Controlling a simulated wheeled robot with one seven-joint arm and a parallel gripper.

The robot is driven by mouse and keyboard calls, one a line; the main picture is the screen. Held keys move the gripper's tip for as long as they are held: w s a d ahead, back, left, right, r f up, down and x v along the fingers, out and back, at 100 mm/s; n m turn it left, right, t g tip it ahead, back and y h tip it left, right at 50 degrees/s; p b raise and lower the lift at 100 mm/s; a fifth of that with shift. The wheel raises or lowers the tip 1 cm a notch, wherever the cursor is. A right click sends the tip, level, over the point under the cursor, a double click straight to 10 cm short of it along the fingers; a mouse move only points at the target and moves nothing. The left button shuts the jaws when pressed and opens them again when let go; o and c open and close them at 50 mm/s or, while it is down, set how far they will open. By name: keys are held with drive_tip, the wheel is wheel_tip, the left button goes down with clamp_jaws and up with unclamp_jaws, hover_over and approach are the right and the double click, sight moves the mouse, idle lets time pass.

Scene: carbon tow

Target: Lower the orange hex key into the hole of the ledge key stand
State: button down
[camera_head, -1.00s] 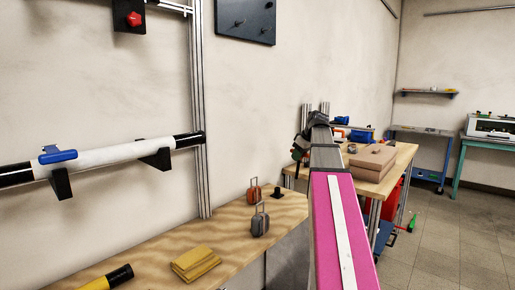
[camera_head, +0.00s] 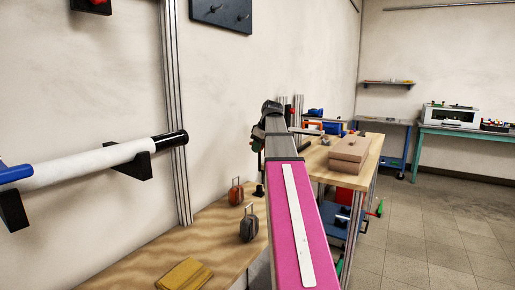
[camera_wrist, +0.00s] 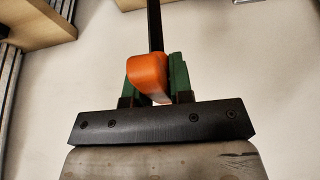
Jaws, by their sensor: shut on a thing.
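The orange hex key (camera_wrist: 147,70) is between the green fingers of my gripper (camera_wrist: 156,75) in the wrist view. Its orange handle is close to the camera and its dark shaft extends to the top edge. My gripper is shut on it. In the head view my gripper (camera_head: 257,146) is small and dark at the far end of my arm, and the key cannot be made out there. A small black stand (camera_head: 259,190), apparently the ledge key stand, is on the wooden ledge (camera_head: 205,232), close beside my arm. Its hole is too small to see.
An orange-red padlock (camera_head: 236,193) and a dark grey padlock (camera_head: 249,225) stand on the ledge near the stand. A yellow block (camera_head: 185,275) lies nearer. A metal post (camera_head: 177,120) rises at the wall. A workbench with brown boxes (camera_head: 348,153) is beyond my arm.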

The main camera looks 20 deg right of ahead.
drive_tip(key=shift+f, duration=2.85)
drive_tip(key=shift+f, duration=2.35)
drive_tip(key=c, duration=0.9)
unclamp_jaws()
drive_tip(key=v, duration=1)
drive_tip(key=shift+s+d+r, duration=0.1)
drive_tip(key=shift+d+r, duration=0.05)
drive_tip(key=shift+r, duration=0.2)
